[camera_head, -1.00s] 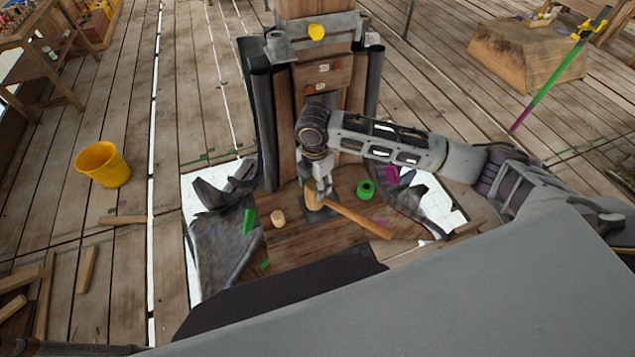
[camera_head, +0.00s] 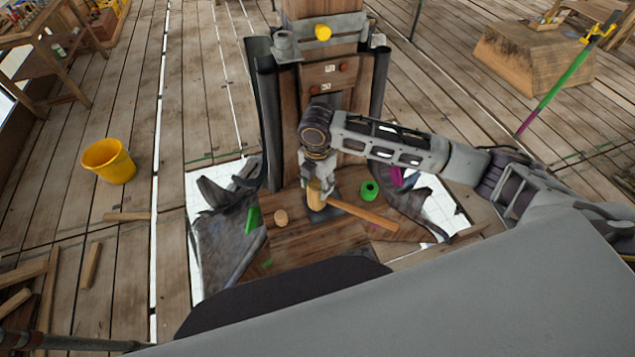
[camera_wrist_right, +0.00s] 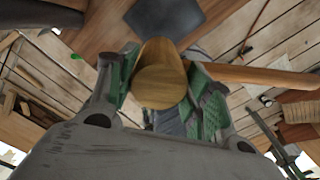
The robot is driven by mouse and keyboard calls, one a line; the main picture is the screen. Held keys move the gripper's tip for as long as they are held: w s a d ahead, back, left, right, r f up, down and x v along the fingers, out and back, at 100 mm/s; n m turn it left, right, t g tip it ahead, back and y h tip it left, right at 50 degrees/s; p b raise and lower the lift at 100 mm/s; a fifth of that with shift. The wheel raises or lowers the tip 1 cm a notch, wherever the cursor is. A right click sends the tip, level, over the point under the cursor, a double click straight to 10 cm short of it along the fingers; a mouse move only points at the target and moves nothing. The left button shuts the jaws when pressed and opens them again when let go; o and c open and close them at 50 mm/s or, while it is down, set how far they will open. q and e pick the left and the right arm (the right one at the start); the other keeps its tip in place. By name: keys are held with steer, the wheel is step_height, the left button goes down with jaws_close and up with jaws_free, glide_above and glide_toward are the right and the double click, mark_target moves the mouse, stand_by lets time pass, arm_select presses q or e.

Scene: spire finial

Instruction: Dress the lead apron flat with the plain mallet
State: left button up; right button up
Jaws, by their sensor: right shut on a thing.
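The plain wooden mallet has a round pale head (camera_head: 315,195) and a long handle (camera_head: 368,215) slanting down to the right. My right gripper (camera_head: 318,178) is shut on the mallet's head from above. In the right wrist view, the mallet head (camera_wrist_right: 160,84) sits between the green-padded fingers, its handle out to the right. A small dark grey sheet (camera_head: 326,214) lies just under the mallet; whether they touch I cannot tell. It also shows in the right wrist view (camera_wrist_right: 165,16). Which grey sheet is the lead apron is unclear. My left gripper is out of view.
Crumpled grey sheets lie left (camera_head: 222,240) and right (camera_head: 408,200) of the wooden post (camera_head: 322,72). A yellow bucket (camera_head: 108,161) stands on the open planks at left.

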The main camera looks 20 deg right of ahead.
steer(key=shift+f, duration=0.1)
steer(key=shift+f, duration=1.05)
steer(key=shift+f+b, duration=0.3)
steer(key=shift+f, duration=0.05)
steer(key=shift+f+b, duration=0.95)
steer(key=shift+f, duration=0.1)
steer(key=shift+f+b, duration=1.7)
steer(key=shift+b, duration=0.6)
steer(key=shift+r+p, duration=1.8)
steer(key=shift+p, duration=0.55)
steer(key=shift+p, duration=0.65)
